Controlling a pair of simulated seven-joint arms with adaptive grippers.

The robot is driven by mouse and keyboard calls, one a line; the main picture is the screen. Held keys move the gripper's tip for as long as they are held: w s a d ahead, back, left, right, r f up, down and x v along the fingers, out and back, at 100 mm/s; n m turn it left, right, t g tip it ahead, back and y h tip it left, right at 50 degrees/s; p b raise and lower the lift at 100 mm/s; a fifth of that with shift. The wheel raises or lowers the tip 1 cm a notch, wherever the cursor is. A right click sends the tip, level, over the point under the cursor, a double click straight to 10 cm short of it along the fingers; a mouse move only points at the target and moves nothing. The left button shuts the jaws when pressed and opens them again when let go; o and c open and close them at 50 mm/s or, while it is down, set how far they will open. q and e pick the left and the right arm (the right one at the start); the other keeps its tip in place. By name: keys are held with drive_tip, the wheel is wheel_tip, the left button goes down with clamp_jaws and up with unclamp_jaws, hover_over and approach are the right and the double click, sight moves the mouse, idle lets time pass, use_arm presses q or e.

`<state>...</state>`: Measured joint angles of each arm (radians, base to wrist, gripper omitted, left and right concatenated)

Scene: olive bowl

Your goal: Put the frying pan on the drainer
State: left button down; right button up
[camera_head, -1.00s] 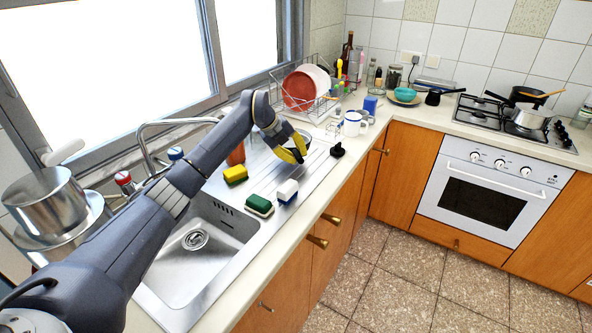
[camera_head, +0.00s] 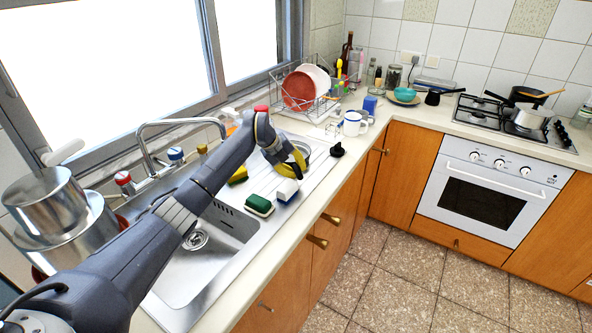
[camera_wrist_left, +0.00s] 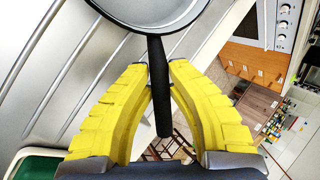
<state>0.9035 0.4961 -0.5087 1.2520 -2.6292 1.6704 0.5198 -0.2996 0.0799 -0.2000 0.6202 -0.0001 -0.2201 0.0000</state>
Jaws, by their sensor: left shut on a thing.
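The frying pan (camera_wrist_left: 150,12) has a grey inside, a dark rim and a black handle (camera_wrist_left: 158,95). My left gripper (camera_wrist_left: 158,72) has its yellow fingers shut on the handle near the pan. In the head view the pan (camera_head: 304,146) shows partly behind my left gripper (camera_head: 302,162). It is over the ribbed steel drainer (camera_head: 318,168) beside the sink basin; whether it touches the drainer I cannot tell. The drainer's ribs (camera_wrist_left: 40,70) also show in the wrist view. My right gripper is not in view.
A yellow sponge (camera_head: 238,175), a green sponge (camera_head: 260,205) and a white-and-blue block (camera_head: 287,191) lie near the gripper. A small black object (camera_head: 337,150) sits at the drainer's right edge. A dish rack (camera_head: 318,105) and mugs (camera_head: 352,124) stand beyond.

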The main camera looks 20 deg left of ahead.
use_arm(q)
drive_tip(key=c, duration=1.3)
unclamp_jaws()
drive_tip(key=shift+f, duration=0.15)
drive_tip(key=shift+c, duration=0.2)
drive_tip(key=v, duration=1.2)
drive_tip(key=shift+d, duration=0.1)
